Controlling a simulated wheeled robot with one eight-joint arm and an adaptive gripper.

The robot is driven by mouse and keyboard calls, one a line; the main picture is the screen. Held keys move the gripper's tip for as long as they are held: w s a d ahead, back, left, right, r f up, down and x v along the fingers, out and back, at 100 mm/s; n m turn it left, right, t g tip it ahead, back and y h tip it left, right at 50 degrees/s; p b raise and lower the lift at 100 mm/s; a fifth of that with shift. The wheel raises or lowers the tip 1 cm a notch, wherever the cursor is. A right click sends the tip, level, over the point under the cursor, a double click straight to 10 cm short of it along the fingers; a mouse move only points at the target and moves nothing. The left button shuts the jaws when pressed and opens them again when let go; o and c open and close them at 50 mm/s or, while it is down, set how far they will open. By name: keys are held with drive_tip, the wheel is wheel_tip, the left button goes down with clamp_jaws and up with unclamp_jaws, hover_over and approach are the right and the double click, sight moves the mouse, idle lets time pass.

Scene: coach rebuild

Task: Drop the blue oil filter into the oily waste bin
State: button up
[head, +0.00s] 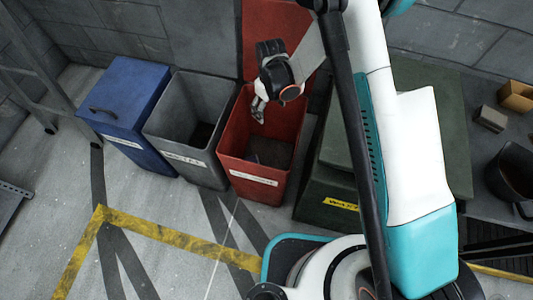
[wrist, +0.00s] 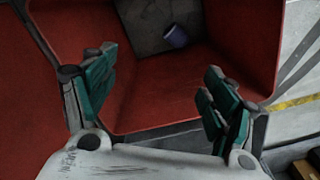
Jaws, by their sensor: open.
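The red bin (head: 233,166) stands with its lid up, and I take it for the oily waste bin; its white label is too small to read. My gripper (head: 258,110) is over the bin's opening, pointing down. In the wrist view my gripper (wrist: 158,97) has its two fingers spread apart with nothing between them. The blue oil filter (wrist: 175,36) lies inside the red bin, on its dark floor, beyond the fingertips. In the head view a small bluish bit of the filter (head: 253,158) shows low inside the bin.
An open grey bin (head: 165,126) and a lidded blue bin (head: 123,110) stand to the left. A dark green bin (head: 325,205) stands close on the right. A bench with small boxes (head: 490,118) is at far right. The floor in front, with yellow lines (head: 150,222), is clear.

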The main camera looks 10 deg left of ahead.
wheel_tip(320, 180, up, 10)
idle(0.4)
drive_tip(key=shift+d+f, duration=0.1)
